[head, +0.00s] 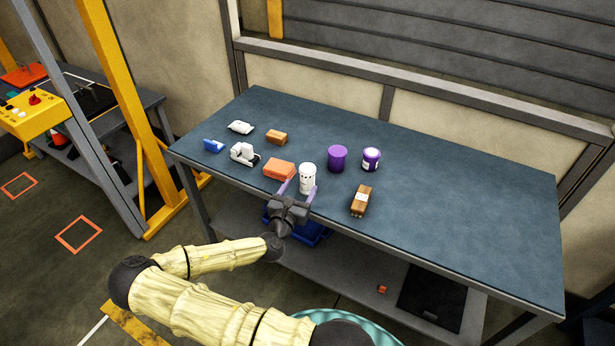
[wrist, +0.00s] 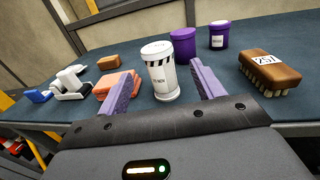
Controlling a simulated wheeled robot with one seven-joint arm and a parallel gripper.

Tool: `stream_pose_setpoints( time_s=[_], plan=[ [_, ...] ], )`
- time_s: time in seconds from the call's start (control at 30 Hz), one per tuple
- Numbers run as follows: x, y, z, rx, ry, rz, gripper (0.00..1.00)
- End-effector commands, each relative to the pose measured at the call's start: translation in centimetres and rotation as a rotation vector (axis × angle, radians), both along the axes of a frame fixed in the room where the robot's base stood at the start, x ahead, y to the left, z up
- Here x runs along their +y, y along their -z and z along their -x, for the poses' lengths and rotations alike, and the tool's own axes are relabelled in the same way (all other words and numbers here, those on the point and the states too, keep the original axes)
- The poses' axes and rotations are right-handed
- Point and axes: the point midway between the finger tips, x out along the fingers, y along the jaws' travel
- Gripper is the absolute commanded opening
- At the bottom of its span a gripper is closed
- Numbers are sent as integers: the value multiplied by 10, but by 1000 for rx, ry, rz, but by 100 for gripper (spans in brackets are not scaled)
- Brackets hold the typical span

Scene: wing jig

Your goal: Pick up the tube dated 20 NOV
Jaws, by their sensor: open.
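A white tube (head: 308,177) with a dark striped band stands upright near the front edge of the table. In the wrist view the tube (wrist: 160,75) shows small print that seems to end in NOV; the number is too small to read surely. My gripper (head: 297,191) is open and empty, with its purple fingers at the tube's near side. In the wrist view one finger of my gripper (wrist: 165,78) is left of the tube and the other right. I cannot tell how far the tube sits between them.
Behind the tube stand a plain purple container (head: 337,158) and a purple labelled one (head: 371,160). A brown brush (head: 361,201) marked 257 lies to the right. Orange blocks (head: 279,169) lie close on the left, with a white tape dispenser (head: 244,154) beyond. The right of the table is clear.

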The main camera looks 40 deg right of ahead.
Motion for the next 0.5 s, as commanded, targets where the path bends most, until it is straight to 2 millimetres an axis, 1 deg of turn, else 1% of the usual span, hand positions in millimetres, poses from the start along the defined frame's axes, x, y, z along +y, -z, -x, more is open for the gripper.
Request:
stream_pose_setpoints(
  time_s=[0.03,0.1,0.3,0.4,0.5],
  plan=[
    [-8,-3,-4,-1,2,-1,67],
    [-18,-3,-10,-1,2,-1,67],
    [-42,-2,-25,0,2,-1,67],
    [-47,-1,-28,0,1,-1,67],
    [-47,0,-29,1,0,-1,67]
  ],
)
